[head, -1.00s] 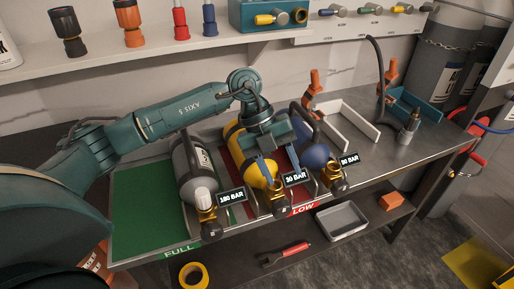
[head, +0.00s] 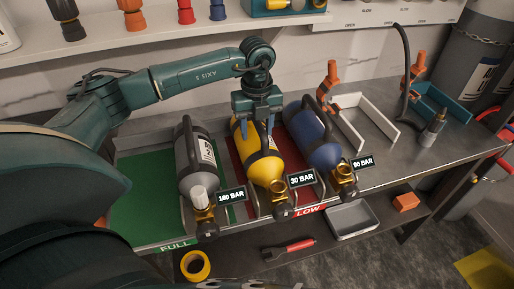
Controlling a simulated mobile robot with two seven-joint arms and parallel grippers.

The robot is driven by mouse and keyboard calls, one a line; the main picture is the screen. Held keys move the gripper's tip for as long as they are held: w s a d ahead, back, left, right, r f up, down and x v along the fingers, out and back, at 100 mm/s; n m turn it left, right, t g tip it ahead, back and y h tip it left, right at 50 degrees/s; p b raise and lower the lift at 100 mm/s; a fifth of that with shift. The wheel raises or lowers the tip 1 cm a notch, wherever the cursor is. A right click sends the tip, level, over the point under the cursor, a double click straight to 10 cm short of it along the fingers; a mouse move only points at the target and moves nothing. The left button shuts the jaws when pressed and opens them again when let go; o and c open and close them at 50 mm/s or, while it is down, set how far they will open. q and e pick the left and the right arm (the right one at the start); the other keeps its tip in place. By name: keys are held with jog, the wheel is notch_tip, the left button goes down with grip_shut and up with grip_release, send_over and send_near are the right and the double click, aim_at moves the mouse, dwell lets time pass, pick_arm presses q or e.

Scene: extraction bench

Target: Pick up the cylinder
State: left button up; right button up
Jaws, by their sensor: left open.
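Three gas cylinders lie side by side on the bench, valve ends towards me. The grey one (head: 187,160) is tagged 180 BAR and lies at the FULL green mat (head: 135,210). The yellow one (head: 259,167) is tagged 30 BAR and lies in the middle, by the red LOW mat (head: 221,154). The blue one (head: 311,138) is tagged 90 BAR and lies at the right. My left gripper (head: 256,127) is open, pointing down over the upper part of the yellow cylinder and partly hiding it. I cannot tell whether its fingers touch the cylinder. My right gripper is not in view.
A shelf with fittings (head: 160,38) runs above. Below are a grey tray (head: 351,222), a red-handled wrench (head: 290,248) and yellow tape (head: 195,265).

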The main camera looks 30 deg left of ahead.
pick_arm(q)
jog(key=shift+c, duration=0.5)
jog(key=c, duration=0.9)
jog(key=shift+f, duration=0.1)
grip_shut()
jog(key=shift+s+d+f, duration=0.1)
jog(key=shift+r, duration=0.25)
